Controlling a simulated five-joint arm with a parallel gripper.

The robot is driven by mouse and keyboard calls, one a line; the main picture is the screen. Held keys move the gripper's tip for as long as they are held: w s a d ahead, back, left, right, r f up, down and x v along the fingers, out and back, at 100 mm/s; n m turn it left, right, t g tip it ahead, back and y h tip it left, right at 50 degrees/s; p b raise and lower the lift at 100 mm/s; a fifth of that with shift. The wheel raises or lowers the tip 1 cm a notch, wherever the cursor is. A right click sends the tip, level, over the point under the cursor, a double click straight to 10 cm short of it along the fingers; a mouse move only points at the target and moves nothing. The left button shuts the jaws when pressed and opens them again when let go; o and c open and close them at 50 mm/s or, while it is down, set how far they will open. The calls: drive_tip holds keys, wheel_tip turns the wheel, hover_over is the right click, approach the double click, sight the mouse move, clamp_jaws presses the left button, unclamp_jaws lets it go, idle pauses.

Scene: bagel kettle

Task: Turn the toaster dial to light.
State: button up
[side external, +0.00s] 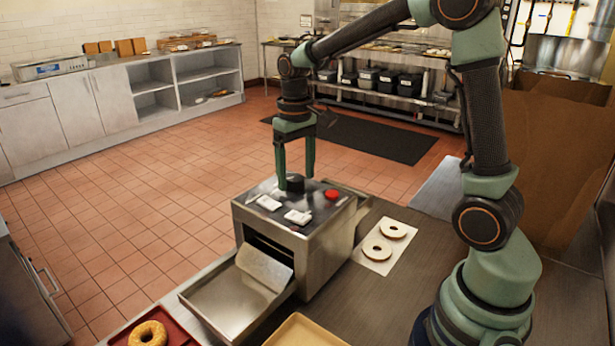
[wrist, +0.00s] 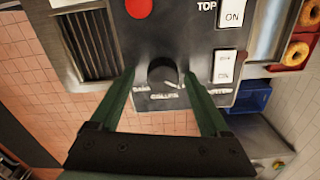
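The toaster (side external: 315,240) is a steel box on the counter with a dark top panel. Its black round dial (wrist: 162,72) sits on that panel and also shows in the side view (side external: 295,184). In the wrist view a pale mark shows at the dial's lower right. Small lettering lies below it, too blurred to read surely. My gripper (wrist: 160,76) points down over the panel, with one green finger on each side of the dial. The fingers are open, and gaps show between them and the dial in the wrist view.
A red button (side external: 332,194) and two white switches (side external: 298,217) share the panel. Bagel halves lie on a white sheet (side external: 377,266) to the right. A metal chute tray (side external: 232,305) is in front, with a bagel on a red tray (side external: 178,330) at lower left.

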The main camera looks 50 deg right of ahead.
sight(296, 177)
drive_tip(key=shift+w+r, duration=0.1)
drive_tip(key=shift+r, duration=0.05)
wheel_tip(296, 177, up, 12)
idle(0.5)
drive_tip(key=s+a+f+n+t, duration=0.1)
drive_tip(key=s+a+f+t, duration=0.1)
drive_tip(key=s, duration=0.4)
drive_tip(key=s+a+f+n+t, duration=0.1)
drive_tip(key=s+a+f+t, duration=0.2)
drive_tip(key=s, duration=0.2)
drive_tip(key=shift+s+a+f+t, duration=0.15)
drive_tip(key=shift+s+f+t, duration=0.15)
drive_tip(key=shift+s+f, duration=0.1)
idle(0.6)
